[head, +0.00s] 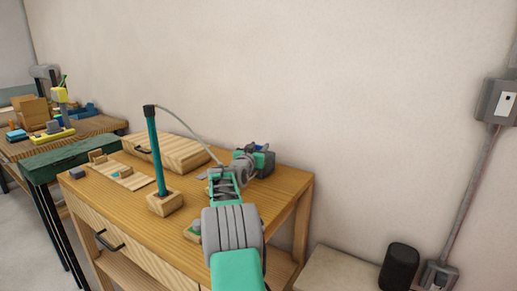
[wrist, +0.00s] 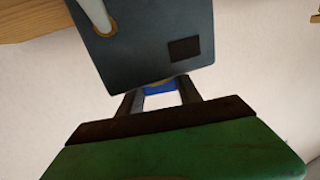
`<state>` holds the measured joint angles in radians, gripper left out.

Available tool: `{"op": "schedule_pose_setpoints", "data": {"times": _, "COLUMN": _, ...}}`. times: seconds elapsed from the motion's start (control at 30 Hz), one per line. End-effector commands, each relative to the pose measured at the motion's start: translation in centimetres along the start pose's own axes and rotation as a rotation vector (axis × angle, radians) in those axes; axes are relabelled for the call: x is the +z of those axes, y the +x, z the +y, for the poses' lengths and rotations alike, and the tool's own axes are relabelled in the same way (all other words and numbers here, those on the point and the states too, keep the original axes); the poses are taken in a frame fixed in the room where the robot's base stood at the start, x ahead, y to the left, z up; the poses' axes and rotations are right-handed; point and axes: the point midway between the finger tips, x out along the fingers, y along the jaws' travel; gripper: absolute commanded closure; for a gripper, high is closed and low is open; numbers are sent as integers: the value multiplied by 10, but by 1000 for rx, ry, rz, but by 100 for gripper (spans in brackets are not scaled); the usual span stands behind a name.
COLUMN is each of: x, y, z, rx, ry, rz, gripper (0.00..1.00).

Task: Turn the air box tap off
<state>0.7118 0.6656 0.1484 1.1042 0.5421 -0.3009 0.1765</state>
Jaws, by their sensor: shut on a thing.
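The air box (head: 267,165) is a dark grey box at the back right corner of the wooden table. It fills the top of the wrist view (wrist: 140,45), with a pale hose joining it at the upper left. Its blue tap (wrist: 159,88) sits at the box's near edge, between my two fingers, and is partly hidden by them. My gripper (wrist: 158,95) is shut on the tap. In the head view my gripper (head: 246,163) is up against the box, and my arm hides part of it; a bit of blue (head: 260,148) shows there.
A teal rod (head: 156,150) stands upright in a wooden block (head: 164,203), with the hose running from its dark top towards the air box. A wooden case (head: 170,150) and a slotted board (head: 124,175) lie left on the table (head: 120,210). A wall stands close behind.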

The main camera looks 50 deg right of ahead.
Motion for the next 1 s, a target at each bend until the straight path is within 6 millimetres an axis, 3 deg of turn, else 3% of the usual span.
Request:
{"op": "schedule_pose_setpoints", "data": {"times": 0.2, "x": 1, "y": 1, "z": -2, "rx": 20, "ry": -2, "rz": 1, "gripper": 100}}
{"op": "schedule_pose_setpoints", "data": {"times": 0.6, "x": -3, "y": 1, "z": -1, "rx": 252, "ry": 0, "rz": 2, "gripper": 99}}
{"op": "schedule_pose_setpoints", "data": {"times": 0.93, "x": -1, "y": 0, "z": 0, "rx": 267, "ry": 1, "rz": 2, "gripper": 99}}
{"op": "schedule_pose_setpoints", "data": {"times": 0.97, "x": -1, "y": 0, "z": 0, "rx": 267, "ry": 1, "rz": 2, "gripper": 58}}
{"op": "schedule_pose_setpoints", "data": {"times": 1.0, "x": -1, "y": 0, "z": 0, "rx": 267, "ry": 1, "rz": 2, "gripper": 55}}
